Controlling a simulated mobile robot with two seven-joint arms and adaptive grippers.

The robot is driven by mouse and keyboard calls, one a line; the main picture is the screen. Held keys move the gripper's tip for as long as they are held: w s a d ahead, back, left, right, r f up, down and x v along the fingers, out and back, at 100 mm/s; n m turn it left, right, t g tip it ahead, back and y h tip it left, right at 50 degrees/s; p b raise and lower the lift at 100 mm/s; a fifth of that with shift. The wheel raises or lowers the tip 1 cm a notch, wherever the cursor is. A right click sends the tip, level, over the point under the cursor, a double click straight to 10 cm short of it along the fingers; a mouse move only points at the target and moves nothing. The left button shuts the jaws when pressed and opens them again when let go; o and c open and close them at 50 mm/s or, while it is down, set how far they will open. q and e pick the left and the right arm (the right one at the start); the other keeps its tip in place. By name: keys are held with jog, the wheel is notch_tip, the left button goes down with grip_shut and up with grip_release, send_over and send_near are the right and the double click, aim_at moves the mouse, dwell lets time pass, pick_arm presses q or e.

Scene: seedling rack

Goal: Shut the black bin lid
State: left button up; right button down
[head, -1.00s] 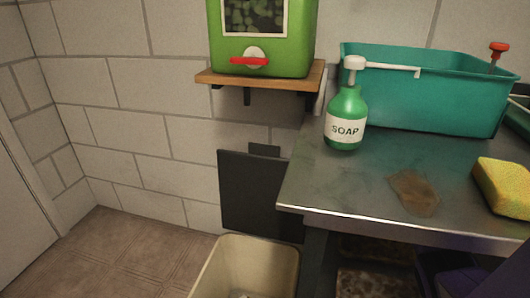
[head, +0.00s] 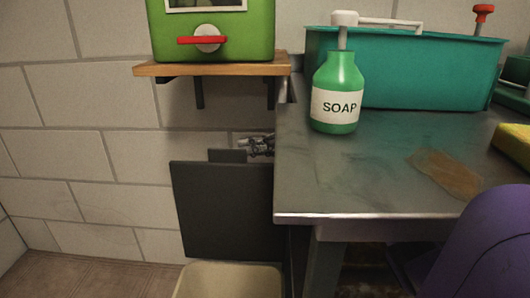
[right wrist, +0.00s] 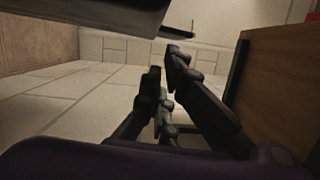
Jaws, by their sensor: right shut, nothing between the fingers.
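The black bin lid (head: 225,210) stands open and upright against the wall, with a small tab (head: 227,156) on its top edge. Below it is the beige bin (head: 230,281), cut off by the bottom of the head view. My right gripper (head: 262,146) shows just right of the tab, beside the table's left edge, partly hidden by the table. In the right wrist view its fingers (right wrist: 163,62) are together and empty. I cannot tell whether it touches the lid. My left gripper is not in view.
The metal table (head: 370,180) holds a green soap bottle (head: 337,95), a teal tub (head: 420,75), a brown stain (head: 445,174) and a yellow sponge (head: 513,145). A wooden shelf (head: 215,68) with a green dispenser (head: 210,22) hangs above the lid. Floor shows at the lower left.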

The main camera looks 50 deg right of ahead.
jog(key=shift+x, duration=1)
jog(key=shift+r, duration=0.1)
